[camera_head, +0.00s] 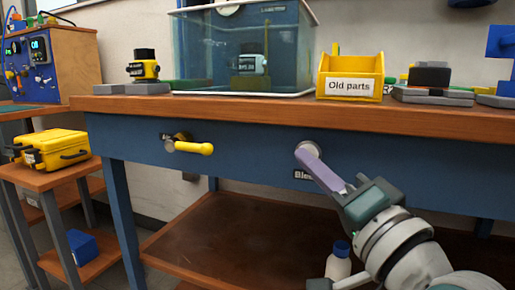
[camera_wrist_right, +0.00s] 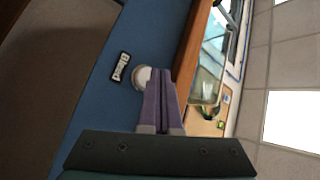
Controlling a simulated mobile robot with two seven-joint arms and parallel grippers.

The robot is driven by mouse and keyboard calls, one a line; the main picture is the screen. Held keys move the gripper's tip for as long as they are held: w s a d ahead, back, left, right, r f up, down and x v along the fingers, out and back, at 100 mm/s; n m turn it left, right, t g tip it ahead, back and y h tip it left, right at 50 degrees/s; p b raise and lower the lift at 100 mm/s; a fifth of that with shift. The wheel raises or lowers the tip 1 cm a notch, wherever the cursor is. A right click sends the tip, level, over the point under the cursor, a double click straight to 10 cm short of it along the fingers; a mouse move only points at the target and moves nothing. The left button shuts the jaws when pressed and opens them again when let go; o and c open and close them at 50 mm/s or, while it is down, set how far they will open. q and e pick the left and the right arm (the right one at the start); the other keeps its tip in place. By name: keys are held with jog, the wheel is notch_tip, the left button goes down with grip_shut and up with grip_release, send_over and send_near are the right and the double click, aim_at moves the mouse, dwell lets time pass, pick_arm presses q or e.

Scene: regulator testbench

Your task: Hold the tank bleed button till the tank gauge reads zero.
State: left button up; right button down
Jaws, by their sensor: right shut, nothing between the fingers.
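The bleed button (camera_head: 307,148) is a round, pale button on the blue bench front, above a label reading "Blee…" that my gripper partly covers. My right gripper (camera_head: 313,161) is shut and empty, with its purple fingertips at the button. In the right wrist view the fingertips (camera_wrist_right: 159,72) overlap the right side of the button (camera_wrist_right: 141,77). I cannot tell whether they press it in. A round white dial (camera_head: 229,9) shows at the top of the clear tank (camera_head: 290,50), cut by the frame edge; its reading is not legible. My left gripper is out of view.
A yellow-handled valve (camera_head: 195,147) sticks out of the bench front to the left. On the bench (camera_head: 245,104) stand a yellow "Old parts" bin (camera_head: 350,78) and regulators on grey stands. A white bottle with a blue cap (camera_head: 339,262) stands below, near my right arm.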

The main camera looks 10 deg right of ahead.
jog(key=shift+s+a, duration=0.1)
jog(key=shift+s, duration=0.05)
jog(key=s+a+p, duration=0.1)
jog(key=s, duration=0.1)
jog(key=s+a+p, duration=0.1)
jog(key=s, duration=0.1)
jog(key=shift+a, duration=0.4)
dwell(0.3)
